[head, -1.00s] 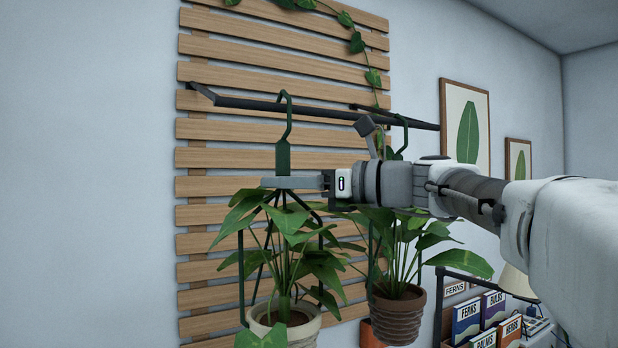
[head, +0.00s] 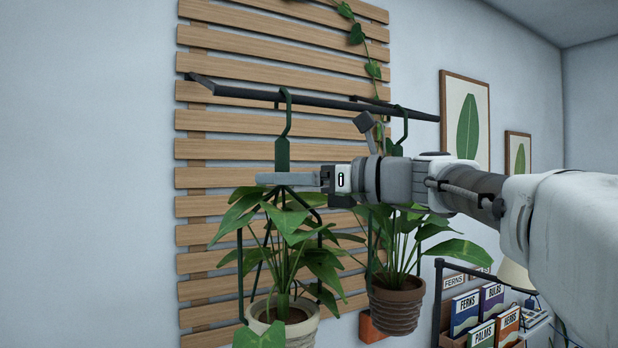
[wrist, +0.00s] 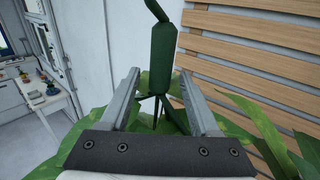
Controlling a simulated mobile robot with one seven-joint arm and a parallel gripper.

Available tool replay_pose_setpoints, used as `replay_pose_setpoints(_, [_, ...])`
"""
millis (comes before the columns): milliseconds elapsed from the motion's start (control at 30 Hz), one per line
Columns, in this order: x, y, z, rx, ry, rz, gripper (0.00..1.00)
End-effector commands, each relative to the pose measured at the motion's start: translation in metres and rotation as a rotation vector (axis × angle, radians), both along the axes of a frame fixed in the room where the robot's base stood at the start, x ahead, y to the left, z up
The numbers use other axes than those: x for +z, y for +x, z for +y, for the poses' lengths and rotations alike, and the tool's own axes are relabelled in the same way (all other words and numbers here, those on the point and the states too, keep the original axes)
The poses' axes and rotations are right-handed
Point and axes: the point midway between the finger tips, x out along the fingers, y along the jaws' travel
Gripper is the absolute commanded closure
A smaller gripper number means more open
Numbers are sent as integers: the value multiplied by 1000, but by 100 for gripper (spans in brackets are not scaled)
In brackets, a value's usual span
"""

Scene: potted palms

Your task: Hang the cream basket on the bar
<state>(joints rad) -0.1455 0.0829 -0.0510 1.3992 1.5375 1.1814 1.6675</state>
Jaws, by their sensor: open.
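The cream basket (head: 298,329) is a ribbed cream pot with a leafy plant, upright below a dark green wire hanger. The hanger's flat tab (head: 282,155) rises to a hook (head: 287,110), which curves over the dark bar (head: 240,92) in the head view. Whether the hook rests its weight on the bar is hard to tell. My gripper (head: 275,179) is level at the base of the tab. In the wrist view my gripper (wrist: 160,75) has its fingers apart, one each side of the green tab (wrist: 162,70), with small gaps.
A second plant in a brown pot (head: 397,306) hangs from the bar to the right, partly behind my arm. A slatted wooden panel (head: 225,180) is behind. Framed leaf pictures (head: 464,118) and a rack of labelled boxes (head: 481,312) stand right. Open space lies left.

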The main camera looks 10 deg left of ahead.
Motion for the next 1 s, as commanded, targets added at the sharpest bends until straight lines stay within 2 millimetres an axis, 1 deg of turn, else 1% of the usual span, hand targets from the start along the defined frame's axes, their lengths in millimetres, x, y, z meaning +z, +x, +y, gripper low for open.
replay_pose_setpoints(133, [-1, -1, -6, -2, 0, 0, 37])
replay_pose_setpoints(267, [-1, -7, -25, -4, 1, -1, 37])
replay_pose_setpoints(600, [-1, -31, -105, -6, 3, -2, 37])
replay_pose_setpoints(700, [0, -37, -126, -5, 2, -2, 37])
replay_pose_setpoints(800, [0, -43, -143, -3, 0, -2, 37])
replay_pose_setpoints(900, [1, -47, -156, -3, 1, -2, 37])
replay_pose_setpoints(1000, [1, -50, -163, 0, 1, -2, 37])
